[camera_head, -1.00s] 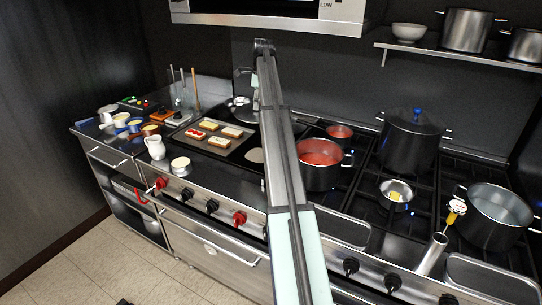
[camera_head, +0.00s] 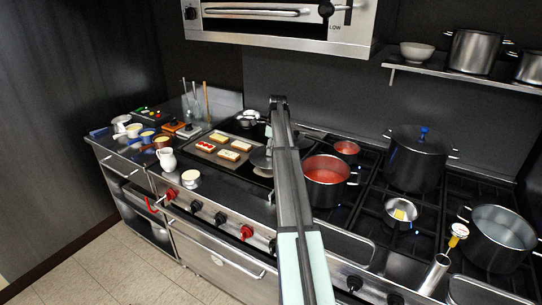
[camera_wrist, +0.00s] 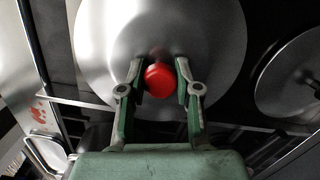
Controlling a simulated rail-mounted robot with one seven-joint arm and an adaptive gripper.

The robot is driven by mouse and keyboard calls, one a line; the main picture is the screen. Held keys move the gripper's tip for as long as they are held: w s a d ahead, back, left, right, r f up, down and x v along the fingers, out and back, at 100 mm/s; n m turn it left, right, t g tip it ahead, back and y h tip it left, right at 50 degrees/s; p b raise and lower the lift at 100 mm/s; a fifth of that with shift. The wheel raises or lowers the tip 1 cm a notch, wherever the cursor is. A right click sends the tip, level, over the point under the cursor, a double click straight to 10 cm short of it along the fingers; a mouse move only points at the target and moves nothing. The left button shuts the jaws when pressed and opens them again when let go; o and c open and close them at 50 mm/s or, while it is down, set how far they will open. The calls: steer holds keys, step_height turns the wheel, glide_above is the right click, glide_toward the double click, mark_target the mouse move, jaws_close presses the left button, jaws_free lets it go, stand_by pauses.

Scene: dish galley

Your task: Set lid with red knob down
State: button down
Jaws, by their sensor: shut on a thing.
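The lid with the red knob is a wide grey metal disc (camera_wrist: 110,45) in the wrist view. Its red knob (camera_wrist: 160,80) sits between the two fingers of my gripper (camera_wrist: 160,70), which is shut on it. The lid lies across the top middle of that view, and its far edge is cut off. In the head view a grey disc (camera_head: 261,157) just left of my arm, beside the tray, appears to be this lid. My gripper is mostly hidden behind the arm there. I cannot tell whether the lid touches the surface below.
A second lid (camera_wrist: 297,75) lies close on the right in the wrist view. A tray (camera_head: 195,148) of toasts is left of my arm. A pot of red sauce (camera_head: 328,195), a tall lidded pot (camera_head: 414,165) and an open pot (camera_head: 498,250) stand right of it.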

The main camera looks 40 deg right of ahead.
steer(key=shift+f+p, duration=0.65)
steer(key=shift+f, duration=1.55)
steer(key=shift+f, duration=0.1)
steer(key=c, duration=0.8)
jaws_free()
steer(key=r+b, duration=0.1)
steer(key=r, duration=0.3)
steer(key=s+r+b, duration=0.1)
steer(key=r, duration=0.3)
steer(key=r+b, duration=0.1)
steer(key=r, duration=0.3)
steer(key=shift+s+d, duration=0.15)
steer(key=shift+d, duration=0.25)
